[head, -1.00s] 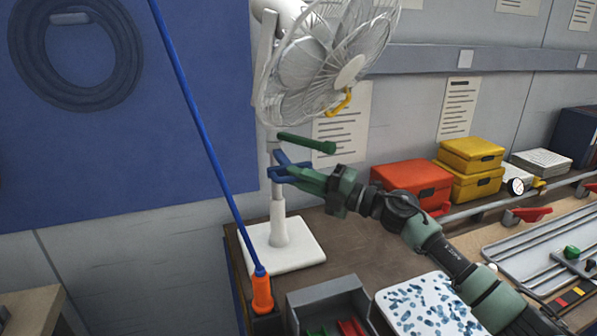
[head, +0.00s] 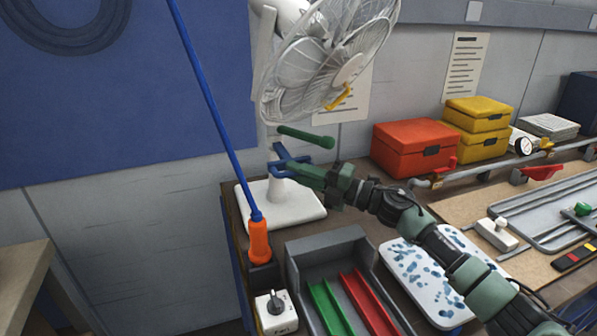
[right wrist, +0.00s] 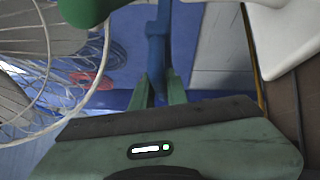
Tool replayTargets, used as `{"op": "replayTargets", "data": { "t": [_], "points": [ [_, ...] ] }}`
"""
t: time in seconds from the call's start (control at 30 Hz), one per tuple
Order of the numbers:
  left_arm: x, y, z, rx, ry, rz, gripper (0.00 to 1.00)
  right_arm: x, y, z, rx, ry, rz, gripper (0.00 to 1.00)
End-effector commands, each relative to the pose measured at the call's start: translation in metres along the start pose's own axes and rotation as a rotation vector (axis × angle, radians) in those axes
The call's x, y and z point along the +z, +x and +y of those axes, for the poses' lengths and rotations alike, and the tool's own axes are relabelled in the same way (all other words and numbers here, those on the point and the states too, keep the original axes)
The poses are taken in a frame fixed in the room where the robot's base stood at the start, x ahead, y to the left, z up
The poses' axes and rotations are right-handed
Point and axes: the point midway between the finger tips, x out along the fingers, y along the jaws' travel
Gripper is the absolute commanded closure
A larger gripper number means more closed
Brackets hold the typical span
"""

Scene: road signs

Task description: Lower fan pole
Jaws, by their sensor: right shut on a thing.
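The white fan head (head: 330,65) with its wire cage is at the top of the head view, on a short pole above a square white base (head: 310,208). A blue handle (head: 281,153) sits low on the pole, close above the base. A green handle (head: 305,137) sticks out just above it. My right gripper (head: 293,171) is shut on the blue handle from the right. In the right wrist view the blue handle (right wrist: 157,50) runs between the green fingers (right wrist: 158,92); the fan cage (right wrist: 45,70) is at left. My left gripper is not in view.
A blue rod with an orange grip (head: 259,241) stands left of the base. A grey bin (head: 330,255) and a white speckled board (head: 432,270) lie in front. Red (head: 412,148) and yellow (head: 477,130) boxes stand to the right, against the wall.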

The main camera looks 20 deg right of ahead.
Motion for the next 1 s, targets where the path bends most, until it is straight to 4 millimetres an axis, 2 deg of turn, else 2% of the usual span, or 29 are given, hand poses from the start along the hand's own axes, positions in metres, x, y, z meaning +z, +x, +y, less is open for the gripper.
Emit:
{"op": "replayTargets", "data": {
  "t": [0.03, 0.07, 0.13, 0.43, 0.53, 0.8, 1.0],
  "points": [
    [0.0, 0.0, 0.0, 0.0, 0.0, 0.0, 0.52, 0.0, 0.001, 0.003, 0.005, -0.002, 0.002, 1.0],
    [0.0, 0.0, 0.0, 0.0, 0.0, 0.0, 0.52, 0.0, 0.001, 0.003, 0.005, -0.002, 0.002, 0.83],
    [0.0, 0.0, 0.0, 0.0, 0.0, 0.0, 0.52, 0.0, 0.001, 0.004, 0.006, -0.002, 0.001, 0.64],
    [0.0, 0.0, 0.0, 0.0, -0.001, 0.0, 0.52, 0.001, 0.0, 0.003, 0.005, -0.002, -0.001, 0.64],
    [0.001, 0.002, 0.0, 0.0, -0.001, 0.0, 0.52, 0.001, -0.006, 0.002, 0.004, -0.003, -0.002, 0.64],
    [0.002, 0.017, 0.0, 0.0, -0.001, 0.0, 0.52, 0.0, -0.051, -0.001, 0.001, -0.003, -0.002, 0.64],
    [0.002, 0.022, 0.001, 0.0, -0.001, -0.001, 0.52, 0.0, -0.073, 0.001, 0.004, -0.002, 0.001, 0.64]
  ]
}}
